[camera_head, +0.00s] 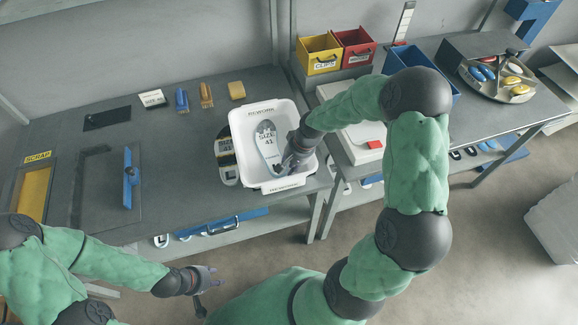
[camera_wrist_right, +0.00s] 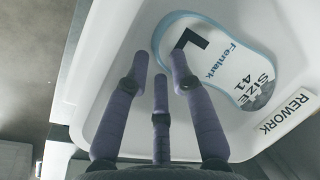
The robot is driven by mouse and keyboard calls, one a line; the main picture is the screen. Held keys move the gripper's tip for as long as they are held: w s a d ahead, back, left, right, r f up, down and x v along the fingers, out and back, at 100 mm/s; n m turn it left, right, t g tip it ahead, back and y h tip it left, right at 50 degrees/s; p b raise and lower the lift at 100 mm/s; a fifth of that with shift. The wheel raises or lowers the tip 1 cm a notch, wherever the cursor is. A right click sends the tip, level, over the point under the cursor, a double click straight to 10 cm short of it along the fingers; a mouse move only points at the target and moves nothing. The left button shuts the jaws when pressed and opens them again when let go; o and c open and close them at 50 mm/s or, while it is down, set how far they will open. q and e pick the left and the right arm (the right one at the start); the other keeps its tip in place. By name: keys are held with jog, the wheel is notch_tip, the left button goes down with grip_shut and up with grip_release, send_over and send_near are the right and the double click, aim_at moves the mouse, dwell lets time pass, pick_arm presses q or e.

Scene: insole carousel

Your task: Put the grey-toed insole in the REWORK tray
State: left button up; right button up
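The grey-toed insole (camera_head: 268,145) lies in the white REWORK tray (camera_head: 242,117), its speckled grey toe toward the back. In the right wrist view the insole (camera_wrist_right: 215,58) is white with a light blue rim, a black L at the heel and "SIZE 41" near the toe. The tray wall (camera_wrist_right: 112,50) shows around it. My right gripper (camera_head: 287,167) reaches into the tray over the heel end. Its fingers (camera_wrist_right: 160,65) are apart with nothing held between them; one fingertip overlaps the heel in view. My left gripper (camera_head: 208,280) is open and empty in front of the bench.
A SCRAP opening (camera_head: 35,190) and a blue-handled panel (camera_head: 131,180) are at left. Yellow (camera_head: 320,66) and red bins stand behind. A carousel (camera_head: 500,80) with colored insoles is at right.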

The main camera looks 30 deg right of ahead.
jog(key=p+v, duration=0.2)
jog(key=v, duration=0.9)
jog(key=shift+r+p, duration=0.3)
jog(key=shift+p, duration=0.05)
jog(key=shift+s+f, duration=0.1)
jog(key=shift+s, duration=0.05)
